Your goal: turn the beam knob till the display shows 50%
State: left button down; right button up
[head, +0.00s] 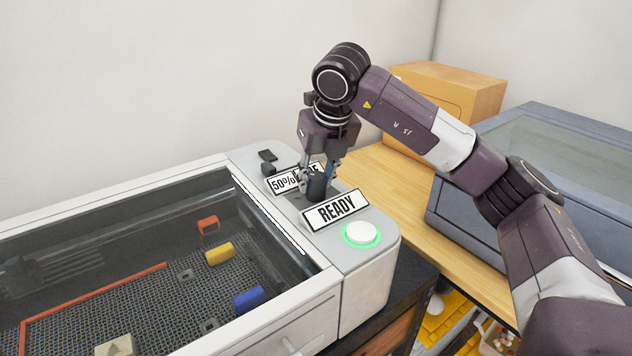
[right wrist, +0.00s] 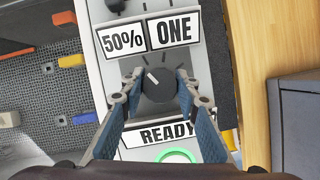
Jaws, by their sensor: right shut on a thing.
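A dark round knob (right wrist: 158,84) with a white pointer line sits on the grey control panel (right wrist: 103,75) of the machine. Its pointer aims up and left in the right wrist view, with tick marks around it. My right gripper (right wrist: 157,87) comes down from above and is shut on the knob, one finger on each side. In the head view the knob (head: 317,187) shows between the fingers. The display (right wrist: 123,40) reads 50%; it also shows in the head view (head: 282,184). My left gripper is not in view.
A sign reading ONE (right wrist: 173,30) stands beside the display. A READY sign (head: 336,208) and a green-ringed white button (head: 361,233) are in front of the knob. A glass lid (head: 150,255) covers the bed at left. A cardboard box (head: 450,90) stands behind my arm.

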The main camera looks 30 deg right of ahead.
jog(key=shift+m+h+b, duration=0.3)
jog(key=shift+m+h, duration=0.2)
jog(key=shift+m, duration=0.8)
jog(key=shift+r, duration=0.1)
jog(key=o, duration=1.2)
jog(key=shift+c, duration=0.2)
jog(key=v, duration=1.2)
jog(key=shift+w, duration=0.1)
